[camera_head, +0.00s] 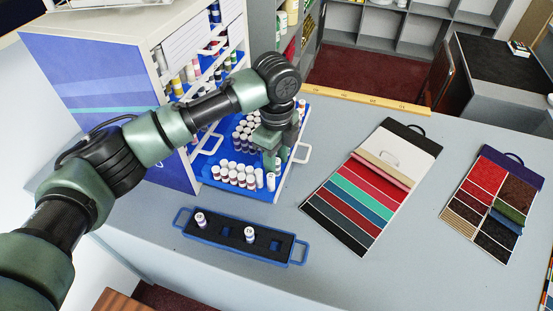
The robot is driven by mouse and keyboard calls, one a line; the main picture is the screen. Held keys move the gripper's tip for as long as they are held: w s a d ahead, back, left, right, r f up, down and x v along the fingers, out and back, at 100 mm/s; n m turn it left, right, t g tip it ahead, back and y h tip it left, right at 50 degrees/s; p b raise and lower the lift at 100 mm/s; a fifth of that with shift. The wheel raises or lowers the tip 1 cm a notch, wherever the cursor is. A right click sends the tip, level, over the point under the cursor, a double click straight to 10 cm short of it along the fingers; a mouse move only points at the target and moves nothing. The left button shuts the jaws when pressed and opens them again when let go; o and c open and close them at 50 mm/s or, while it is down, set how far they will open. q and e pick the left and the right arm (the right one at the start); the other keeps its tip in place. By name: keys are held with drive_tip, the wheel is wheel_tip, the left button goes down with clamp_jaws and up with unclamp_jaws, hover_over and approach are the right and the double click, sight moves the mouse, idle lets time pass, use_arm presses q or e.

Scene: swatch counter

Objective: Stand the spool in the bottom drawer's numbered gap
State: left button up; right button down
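The bottom drawer (284,184) is pulled out of the cabinet. It is blue inside with a pale front and holds many white-topped spools (238,178) standing in rows. My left gripper (270,160) points down over the drawer's front right part, among the spools. Its fingers are small and partly hidden, so I cannot tell whether they are open or hold a spool. The gripper and wrist cover part of the rows, and I cannot make out a numbered gap. My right gripper is not in view.
A blue-handled tray (270,256) with a black insert stands in front of the drawer. It holds two numbered spools (250,234) and has empty slots. Swatch boards (372,190) lie to the right, and a yellow ruler (365,99) lies behind.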

sight(277, 161)
use_arm(q)
wheel_tip(277, 161, up, 12)
drive_tip(key=b, duration=0.3)
drive_tip(key=shift+r, duration=0.15)
drive_tip(key=shift+r, duration=0.1)
